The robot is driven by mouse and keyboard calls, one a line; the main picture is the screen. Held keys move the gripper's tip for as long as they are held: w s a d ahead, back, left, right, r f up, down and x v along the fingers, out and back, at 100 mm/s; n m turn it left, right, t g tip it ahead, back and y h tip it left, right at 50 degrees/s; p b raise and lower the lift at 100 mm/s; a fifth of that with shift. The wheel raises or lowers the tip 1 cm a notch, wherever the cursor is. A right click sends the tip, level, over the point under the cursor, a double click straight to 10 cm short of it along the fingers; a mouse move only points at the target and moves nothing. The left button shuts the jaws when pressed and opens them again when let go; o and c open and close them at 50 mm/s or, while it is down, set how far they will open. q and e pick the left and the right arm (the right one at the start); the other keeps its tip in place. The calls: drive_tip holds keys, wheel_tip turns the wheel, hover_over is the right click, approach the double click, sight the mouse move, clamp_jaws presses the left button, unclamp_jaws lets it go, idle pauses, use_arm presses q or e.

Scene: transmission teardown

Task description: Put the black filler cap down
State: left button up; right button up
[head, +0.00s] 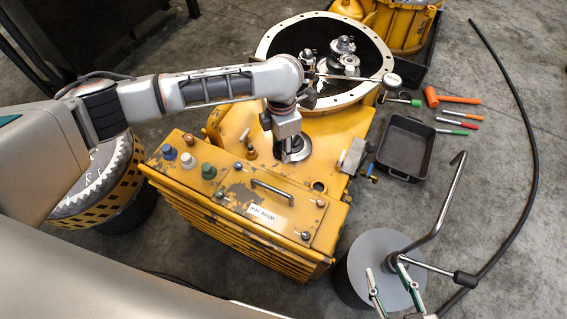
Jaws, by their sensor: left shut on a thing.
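My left gripper (289,147) points down over the yellow transmission housing (345,125), just above a round metal fitting (299,153) on its top. It is shut on the black filler cap, which is mostly hidden by the fingers and hard to make out. I cannot tell whether the cap touches the surface below. My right gripper (393,291) is at the bottom right, its two fingers apart and empty, above a round grey disc.
Blue, white and green caps (208,171) stand on the yellow ribbed box. The open bell housing (271,46) holds gears. A black tray (405,146) and several coloured-handled tools (459,99) lie to the right. A grey round stand (372,250) with a bent metal bar is at lower right.

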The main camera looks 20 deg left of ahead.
use_arm(q)
wheel_tip(320, 180, down, 5)
drive_tip(key=shift+b, duration=0.6)
wheel_tip(320, 180, down, 5)
drive_tip(key=shift+s+r+b, duration=0.15)
drive_tip(key=shift+r+b, duration=0.05)
drive_tip(key=shift+b, duration=0.6)
drive_tip(key=shift+w+f, duration=0.25)
drive_tip(key=shift+f, duration=0.3)
drive_tip(key=shift+r, duration=0.1)
drive_tip(key=shift+f, duration=0.2)
drive_tip(key=o, duration=1.5)
use_arm(e)
drive_tip(key=shift+m+t+y, duration=0.5)
drive_tip(key=shift+m+y, duration=0.1)
drive_tip(key=a+r, duration=0.1)
drive_tip(key=w+a+r, duration=0.2)
drive_tip(key=a, duration=0.1)
drive_tip(key=shift+w, duration=0.1)
